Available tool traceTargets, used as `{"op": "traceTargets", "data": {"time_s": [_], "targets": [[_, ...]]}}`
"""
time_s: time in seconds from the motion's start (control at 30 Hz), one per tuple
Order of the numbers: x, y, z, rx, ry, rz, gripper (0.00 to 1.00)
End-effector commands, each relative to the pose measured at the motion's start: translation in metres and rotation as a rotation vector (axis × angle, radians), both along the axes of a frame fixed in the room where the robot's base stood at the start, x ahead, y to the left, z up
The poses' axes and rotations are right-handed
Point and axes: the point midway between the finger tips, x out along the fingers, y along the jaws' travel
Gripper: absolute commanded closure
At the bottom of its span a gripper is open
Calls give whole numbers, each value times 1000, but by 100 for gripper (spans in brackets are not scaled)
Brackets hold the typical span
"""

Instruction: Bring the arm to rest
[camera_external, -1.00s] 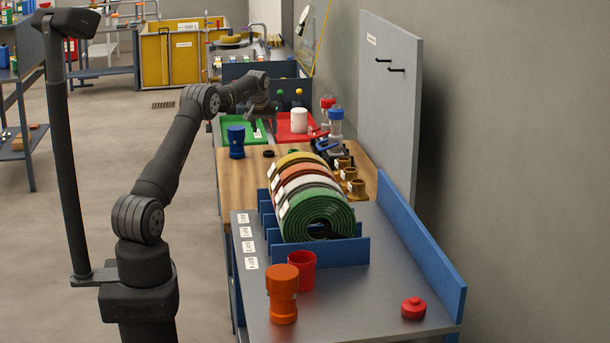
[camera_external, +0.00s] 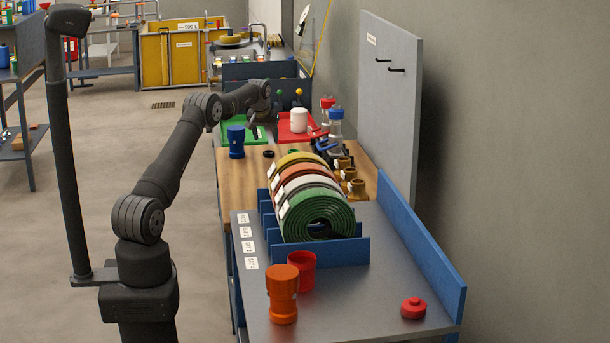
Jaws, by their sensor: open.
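My arm reaches from its base at the left out over the far end of the workbench. My gripper (camera_external: 255,124) points down over the green tray (camera_external: 232,139). It is small and partly hidden behind my wrist. It is open, and I see nothing held in it. The blue cylindrical fitting (camera_external: 236,143) stands upright on the wooden top, just in front of the green tray and apart from my gripper.
A red tray (camera_external: 285,137) with a white cylinder (camera_external: 299,121) lies right of the green tray. Coiled hoses (camera_external: 318,215) stand in a blue rack nearer. An orange fitting (camera_external: 282,295), red cup (camera_external: 302,272) and red cap (camera_external: 413,308) stand in front. A grey panel (camera_external: 390,110) rises at right.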

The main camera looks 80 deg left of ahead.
Motion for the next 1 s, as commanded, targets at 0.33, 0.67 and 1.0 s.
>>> {"op": "traceTargets", "data": {"time_s": [0.33,0.67,1.0], "targets": [[7,18,-48,0,0,0,41],[10,23,-63,1,0,0,41],[10,23,-61,0,0,0,41]]}}
